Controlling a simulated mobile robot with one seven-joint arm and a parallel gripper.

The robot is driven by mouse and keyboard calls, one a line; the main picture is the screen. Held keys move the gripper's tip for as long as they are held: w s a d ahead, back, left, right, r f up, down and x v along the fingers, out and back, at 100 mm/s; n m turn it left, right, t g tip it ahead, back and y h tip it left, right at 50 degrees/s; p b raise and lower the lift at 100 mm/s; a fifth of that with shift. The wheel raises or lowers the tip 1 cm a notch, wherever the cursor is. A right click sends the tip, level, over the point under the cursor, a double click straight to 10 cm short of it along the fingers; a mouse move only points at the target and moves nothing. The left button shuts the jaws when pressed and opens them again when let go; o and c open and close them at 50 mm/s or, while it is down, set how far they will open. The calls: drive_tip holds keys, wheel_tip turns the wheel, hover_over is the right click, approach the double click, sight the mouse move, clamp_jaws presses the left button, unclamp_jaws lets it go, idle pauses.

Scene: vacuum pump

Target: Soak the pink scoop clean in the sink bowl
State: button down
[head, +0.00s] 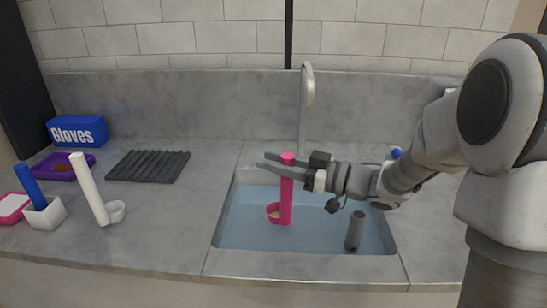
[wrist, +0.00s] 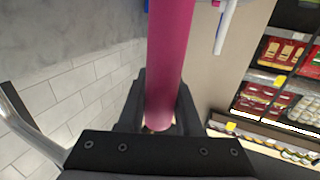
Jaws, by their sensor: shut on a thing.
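The pink scoop (head: 287,200) is upright inside the sink bowl (head: 232,238), its cup low and to the left, with a small beige patch showing in it. The bowl holds bluish water. I cannot tell for sure how deep the cup sits in it. My gripper (head: 272,161) reaches in from the right and is shut on the scoop's handle near the top. In the wrist view the pink handle (wrist: 170,60) runs up from between the fingers (wrist: 160,110).
A grey cylinder (head: 355,230) stands at the bowl's right front. The faucet (head: 305,100) rises behind the bowl. To the left are a black ridged rack (head: 150,166), a white scoop (head: 88,190), a blue-handled scoop (head: 38,205), a purple tray (head: 45,168) and a gloves box (head: 78,132).

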drive_tip(key=shift+f+b, duration=2.1)
drive_tip(key=shift+f, duration=1.75)
idle(0.6)
wheel_tip(320, 180, up, 14)
drive_tip(key=p, duration=1.3)
idle(0.5)
